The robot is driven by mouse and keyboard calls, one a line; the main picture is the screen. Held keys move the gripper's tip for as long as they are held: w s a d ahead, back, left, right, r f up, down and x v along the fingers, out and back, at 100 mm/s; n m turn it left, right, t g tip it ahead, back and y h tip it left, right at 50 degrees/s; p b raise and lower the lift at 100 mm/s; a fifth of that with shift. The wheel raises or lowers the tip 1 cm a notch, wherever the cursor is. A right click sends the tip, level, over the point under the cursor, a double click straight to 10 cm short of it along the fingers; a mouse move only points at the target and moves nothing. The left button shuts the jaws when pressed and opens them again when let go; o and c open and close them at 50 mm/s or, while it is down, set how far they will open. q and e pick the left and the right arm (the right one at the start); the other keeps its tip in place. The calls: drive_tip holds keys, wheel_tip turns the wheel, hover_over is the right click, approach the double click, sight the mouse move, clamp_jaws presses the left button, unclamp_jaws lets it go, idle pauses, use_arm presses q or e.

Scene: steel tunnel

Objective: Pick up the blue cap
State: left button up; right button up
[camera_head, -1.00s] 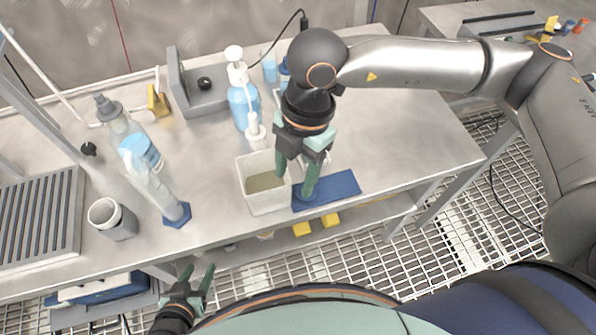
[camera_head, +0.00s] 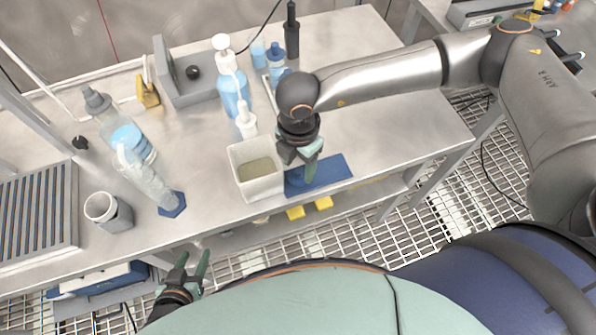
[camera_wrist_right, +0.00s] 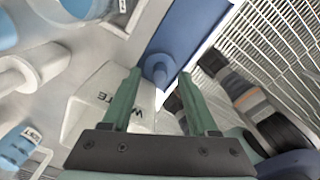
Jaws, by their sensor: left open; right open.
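In the head view the cap (camera_head: 296,178) is partly hidden by my right gripper (camera_head: 304,172), which is over the left end of the mat (camera_head: 333,172). My right gripper (camera_wrist_right: 158,78) is open, with nothing seen between its fingers. My left gripper (camera_head: 191,266) is open and empty, below the bench's front edge.
A white waste bin (camera_head: 243,178) stands just left of the mat and right gripper. The bench right of the mat is clear.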

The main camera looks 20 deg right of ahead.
drive_tip(key=shift+f, duration=0.85)
drive_tip(key=shift+c, duration=0.3)
clamp_jaws()
